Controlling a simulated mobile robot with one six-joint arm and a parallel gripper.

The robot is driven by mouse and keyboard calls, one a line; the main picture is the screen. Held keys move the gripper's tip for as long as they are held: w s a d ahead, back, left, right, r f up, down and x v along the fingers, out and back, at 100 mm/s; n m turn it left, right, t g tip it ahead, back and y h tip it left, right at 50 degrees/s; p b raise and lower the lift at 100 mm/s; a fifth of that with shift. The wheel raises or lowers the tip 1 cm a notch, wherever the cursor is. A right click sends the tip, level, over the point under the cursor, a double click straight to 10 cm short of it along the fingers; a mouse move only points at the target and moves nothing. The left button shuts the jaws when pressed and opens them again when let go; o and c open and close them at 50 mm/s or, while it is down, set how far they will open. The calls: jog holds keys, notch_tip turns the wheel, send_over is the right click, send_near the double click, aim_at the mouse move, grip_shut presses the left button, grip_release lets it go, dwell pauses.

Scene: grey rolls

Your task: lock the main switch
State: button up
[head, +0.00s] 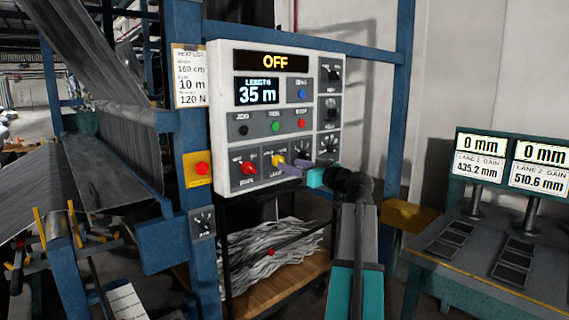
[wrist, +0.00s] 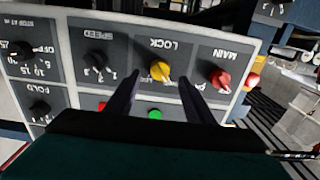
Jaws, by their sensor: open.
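The control panel (head: 225,130) shows OFF on its top display and LENGTH 35 m below. The red MAIN knob (head: 249,168) is at its lower left, and it shows at the right in the wrist view (wrist: 220,78). The yellow LOCK knob (head: 276,159) is beside it; in the wrist view (wrist: 160,70) it lies between my fingers. My gripper (head: 284,167) is open, its purple fingers either side of the yellow knob in the picture. I cannot tell whether they touch it. The wrist view is upside down, and the small position marks are hard to read.
A black SPEED knob (wrist: 96,64) is beside the LOCK knob. Push buttons sit above the knobs in the head view. A red button on a yellow box (head: 201,169) is left of the panel. A bench with two gain displays (head: 480,160) stands at right.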

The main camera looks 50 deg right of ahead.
jog(key=shift+w+d, duration=0.2)
jog(key=shift+w, duration=2.2)
jog(key=shift+d, duration=0.1)
jog(key=c, duration=1.1)
jog(key=shift+m, duration=0.4)
jog(key=shift+m+p, duration=3.5)
jog(key=shift+m, duration=5.1)
